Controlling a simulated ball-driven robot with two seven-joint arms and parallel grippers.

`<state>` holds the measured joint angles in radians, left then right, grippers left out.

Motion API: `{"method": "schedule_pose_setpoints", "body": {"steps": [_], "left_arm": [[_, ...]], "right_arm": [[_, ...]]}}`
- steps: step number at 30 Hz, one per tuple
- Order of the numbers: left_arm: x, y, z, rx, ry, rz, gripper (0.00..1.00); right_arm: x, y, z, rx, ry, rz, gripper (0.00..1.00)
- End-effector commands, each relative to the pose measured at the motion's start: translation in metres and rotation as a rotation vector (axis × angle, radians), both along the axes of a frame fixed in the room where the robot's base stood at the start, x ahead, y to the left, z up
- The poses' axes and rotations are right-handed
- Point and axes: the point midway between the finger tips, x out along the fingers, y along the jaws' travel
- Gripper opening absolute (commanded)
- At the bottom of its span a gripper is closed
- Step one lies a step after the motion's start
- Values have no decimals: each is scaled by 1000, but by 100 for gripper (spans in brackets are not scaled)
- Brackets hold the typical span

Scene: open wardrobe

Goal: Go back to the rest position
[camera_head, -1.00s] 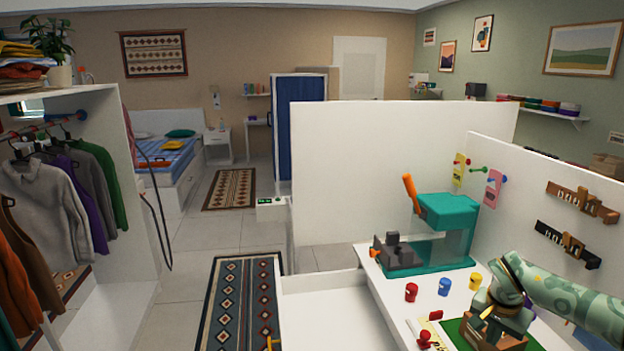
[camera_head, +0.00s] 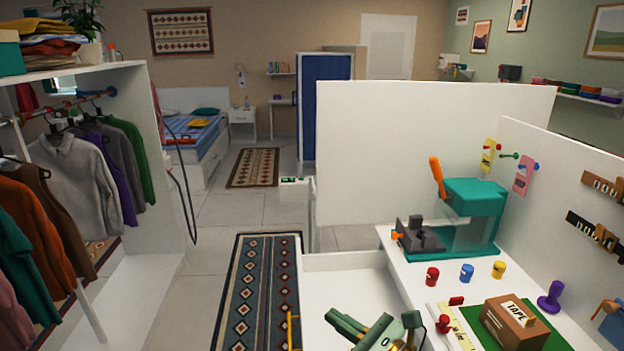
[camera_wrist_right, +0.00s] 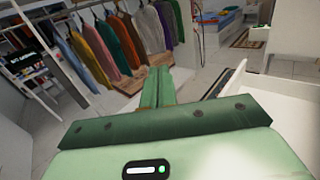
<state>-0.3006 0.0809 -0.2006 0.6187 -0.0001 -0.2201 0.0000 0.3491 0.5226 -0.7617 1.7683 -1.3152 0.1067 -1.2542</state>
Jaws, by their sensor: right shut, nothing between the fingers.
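My right gripper (camera_head: 345,325) is at the bottom edge of the head view, over the white open tray-like part (camera_head: 345,262) left of the work table. Its pale green fingers point to the left and are together, with nothing between them. In the right wrist view the shut fingers (camera_wrist_right: 157,88) point towards the wardrobe with hanging clothes. My left gripper is in neither view now.
A brown tape box (camera_head: 513,322) sits on a green mat on the white table (camera_head: 400,270). A teal press (camera_head: 470,215), several small coloured pots and a purple stamp (camera_head: 550,297) stand there. The wardrobe (camera_head: 160,165) is at left; a patterned rug (camera_head: 262,290) lies between.

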Motion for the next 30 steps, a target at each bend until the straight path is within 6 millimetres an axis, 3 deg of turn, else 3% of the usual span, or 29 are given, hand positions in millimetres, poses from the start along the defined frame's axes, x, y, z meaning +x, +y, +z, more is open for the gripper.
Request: {"method": "schedule_pose_setpoints", "body": {"steps": [2,4,6,9,12,18,23,24,30], "left_arm": [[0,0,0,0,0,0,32],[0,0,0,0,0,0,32],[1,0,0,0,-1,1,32],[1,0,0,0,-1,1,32],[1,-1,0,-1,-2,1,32],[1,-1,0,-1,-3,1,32],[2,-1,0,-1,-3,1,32],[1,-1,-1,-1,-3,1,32],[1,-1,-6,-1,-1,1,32]], "right_arm": [[-7,-24,21,400,198,-215,0],[-15,-66,23,750,387,-431,0],[-31,-111,7,1053,554,-642,0],[-65,-161,-23,1369,722,-901,0],[-101,-192,-49,1572,821,-1099,0],[-169,-227,-82,1837,924,-1420,0],[-223,-245,-98,1981,952,-1649,0],[-229,-245,-107,1997,965,-1685,0],[-221,-230,-185,1977,1078,-1729,0]]}}
